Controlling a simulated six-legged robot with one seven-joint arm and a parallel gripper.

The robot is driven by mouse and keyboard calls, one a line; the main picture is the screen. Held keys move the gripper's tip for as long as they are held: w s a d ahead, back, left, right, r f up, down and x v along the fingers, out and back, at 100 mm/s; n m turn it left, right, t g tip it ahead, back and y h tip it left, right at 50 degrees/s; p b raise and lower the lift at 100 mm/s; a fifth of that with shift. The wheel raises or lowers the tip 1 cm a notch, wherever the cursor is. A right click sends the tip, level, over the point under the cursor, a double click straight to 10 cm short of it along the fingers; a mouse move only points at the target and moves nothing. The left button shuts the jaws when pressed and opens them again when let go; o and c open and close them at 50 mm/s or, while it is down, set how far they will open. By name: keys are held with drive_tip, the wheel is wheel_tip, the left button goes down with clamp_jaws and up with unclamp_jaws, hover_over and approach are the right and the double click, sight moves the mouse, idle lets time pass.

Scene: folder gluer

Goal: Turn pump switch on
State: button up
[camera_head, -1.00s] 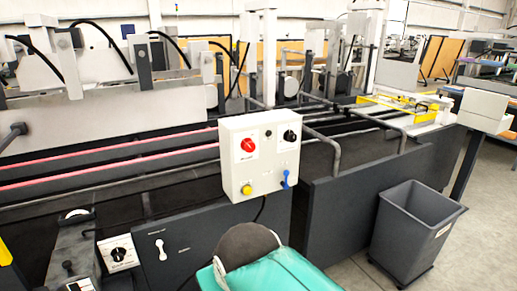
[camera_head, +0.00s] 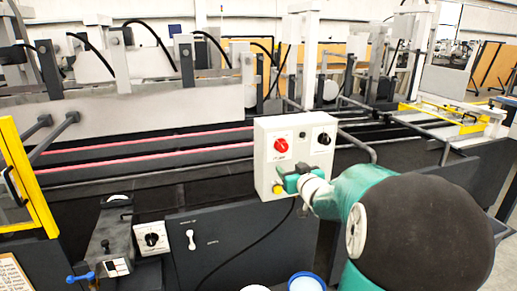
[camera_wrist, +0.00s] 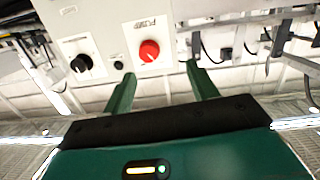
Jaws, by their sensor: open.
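A white control box (camera_head: 262,160) stands at the machine's front edge. It bears a red rotary knob (camera_head: 281,145) at upper left, a black knob (camera_head: 324,139) at upper right and a yellow button (camera_head: 278,188) at lower left. In the wrist view the red knob (camera_wrist: 149,51) appears beside a label that seems to read PUMP; the black knob (camera_wrist: 81,63) is to its left. My gripper (camera_head: 291,178) is in front of the box's lower half and hides part of it. In the wrist view my gripper (camera_wrist: 160,70) is open, its fingers either side of the red knob's line, apparently not touching it.
Left of the box, a dark panel (camera_head: 235,235) carries a white lever (camera_head: 190,240), beside a white dial plate (camera_head: 151,238). A yellow-framed guard (camera_head: 28,180) stands at far left. Long rails run behind the box. A blue-topped container (camera_head: 306,282) is at the bottom.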

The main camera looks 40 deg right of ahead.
sight(284, 147)
drive_tip(key=shift+t, duration=0.7)
drive_tip(key=w+d, duration=0.2)
drive_tip(key=w, duration=0.2)
drive_tip(key=w+d, duration=0.2)
drive_tip(key=w, duration=0.2)
drive_tip(key=w+d, duration=0.3)
drive_tip(key=shift+w+d+r, duration=0.1)
drive_tip(key=shift+w+r, duration=0.25)
drive_tip(key=shift+w, duration=0.05)
drive_tip(key=c, duration=1)
